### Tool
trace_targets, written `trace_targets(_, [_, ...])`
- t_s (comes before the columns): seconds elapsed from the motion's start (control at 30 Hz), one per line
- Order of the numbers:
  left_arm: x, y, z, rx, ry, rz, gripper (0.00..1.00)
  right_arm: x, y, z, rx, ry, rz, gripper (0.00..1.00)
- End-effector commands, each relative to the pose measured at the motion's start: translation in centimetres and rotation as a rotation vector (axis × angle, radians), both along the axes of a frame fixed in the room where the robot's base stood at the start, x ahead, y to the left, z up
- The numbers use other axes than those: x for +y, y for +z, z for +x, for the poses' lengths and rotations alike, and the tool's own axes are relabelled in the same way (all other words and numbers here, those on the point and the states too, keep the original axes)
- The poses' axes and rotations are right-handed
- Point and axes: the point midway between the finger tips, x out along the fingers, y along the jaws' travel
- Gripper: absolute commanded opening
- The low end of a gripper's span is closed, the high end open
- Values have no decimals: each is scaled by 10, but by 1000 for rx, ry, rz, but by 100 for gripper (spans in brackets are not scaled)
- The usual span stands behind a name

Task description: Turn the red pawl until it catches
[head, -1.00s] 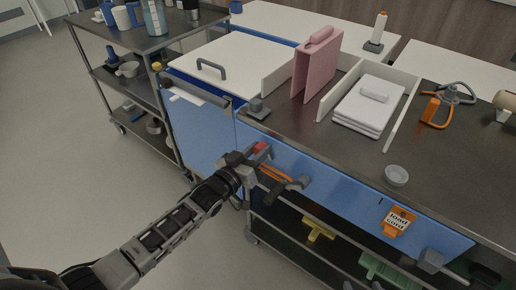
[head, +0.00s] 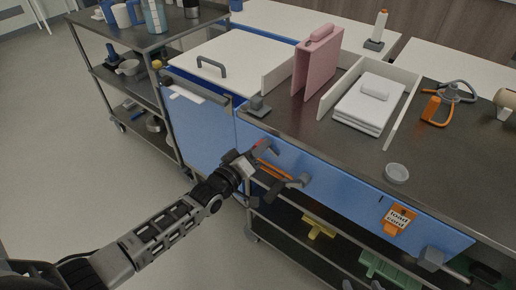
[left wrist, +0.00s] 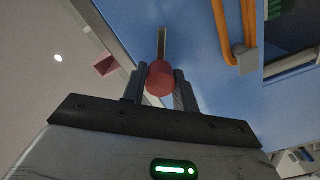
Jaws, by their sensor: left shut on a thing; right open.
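The red pawl (left wrist: 160,78) sits between the two fingers of my left gripper (left wrist: 158,88) in the left wrist view, in front of the blue panel. My left gripper is shut on it. In the head view my left gripper (head: 254,158) is at the blue front of the cart, and only a small bit of red (head: 262,145) shows past the fingers. A grey bar reaches from behind the red part in the left wrist view. The pawl's catch cannot be made out. My right gripper is not in view.
Orange bars (head: 274,172) and a grey handle (head: 298,182) are close to the right of my left gripper. The floor at left is clear.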

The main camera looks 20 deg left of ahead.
Motion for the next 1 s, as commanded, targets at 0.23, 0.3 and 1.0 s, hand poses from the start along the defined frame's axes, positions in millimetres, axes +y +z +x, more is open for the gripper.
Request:
trace_targets(0.23, [0, -1, -1, 5, 0, -4, 6, -1, -1, -1, 1, 5, -6, 48])
trace_targets(0.3, [0, -1, -1, 5, 0, -4, 6, -1, -1, -1, 2, 6, -7, 48])
trace_targets(1.0, [13, -2, -36, 6, 0, -1, 50, -2, -1, -1, 6, 7, -9, 48])
